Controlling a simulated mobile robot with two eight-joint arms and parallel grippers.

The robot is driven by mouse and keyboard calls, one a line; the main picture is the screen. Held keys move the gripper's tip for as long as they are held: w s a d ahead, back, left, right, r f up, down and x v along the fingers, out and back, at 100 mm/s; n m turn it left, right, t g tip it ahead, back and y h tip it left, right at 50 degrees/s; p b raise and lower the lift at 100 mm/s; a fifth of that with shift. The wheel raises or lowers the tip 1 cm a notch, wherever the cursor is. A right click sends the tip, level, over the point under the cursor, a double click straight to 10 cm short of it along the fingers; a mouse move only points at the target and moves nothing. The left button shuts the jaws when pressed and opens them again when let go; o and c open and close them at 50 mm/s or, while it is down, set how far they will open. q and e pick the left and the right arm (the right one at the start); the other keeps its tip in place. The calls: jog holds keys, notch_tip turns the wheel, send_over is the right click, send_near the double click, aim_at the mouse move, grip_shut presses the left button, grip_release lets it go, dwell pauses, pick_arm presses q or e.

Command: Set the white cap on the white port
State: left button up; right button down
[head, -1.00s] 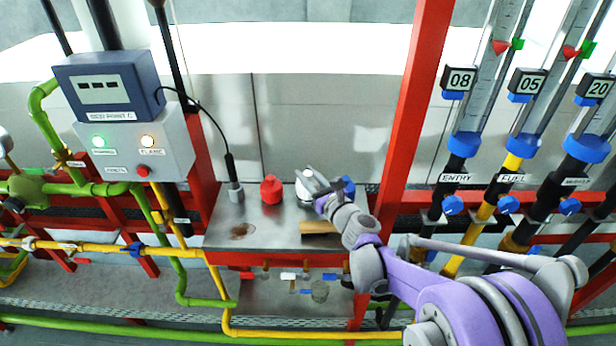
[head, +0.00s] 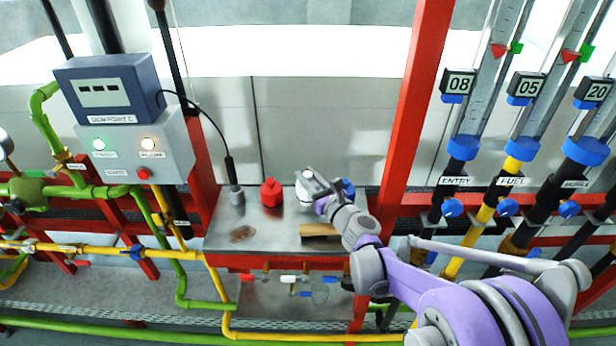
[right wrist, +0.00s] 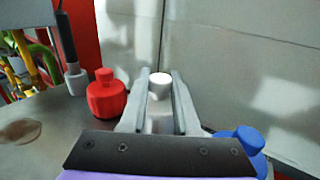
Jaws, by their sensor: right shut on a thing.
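The white cap (head: 303,192) stands at the back of the steel shelf, right of a red cap (head: 271,192). My right gripper (head: 312,183) reaches in from the right and is shut on the white cap. In the right wrist view, the cap's white top (right wrist: 159,84) shows between the two fingers (right wrist: 162,103); its lower part is largely hidden. Under the shelf's front edge is a small white fitting (head: 288,279), which may be the white port. My left gripper is not in view.
The steel shelf (head: 225,217) also holds a blue cap (right wrist: 240,146) close right of my gripper, a brown block (head: 318,230) and a black-cabled probe (head: 235,194). A red post (head: 409,110) rises right of the shelf. The shelf's front left is mostly clear.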

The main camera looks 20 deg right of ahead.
jog(key=shift+f+b, duration=0.4)
jog(key=shift+f, duration=0.4)
jog(key=c, duration=0.9)
grip_release()
jog(key=shift+v, duration=2.85)
jog(key=shift+b+v, duration=0.35)
jog(key=shift+v, duration=2.3)
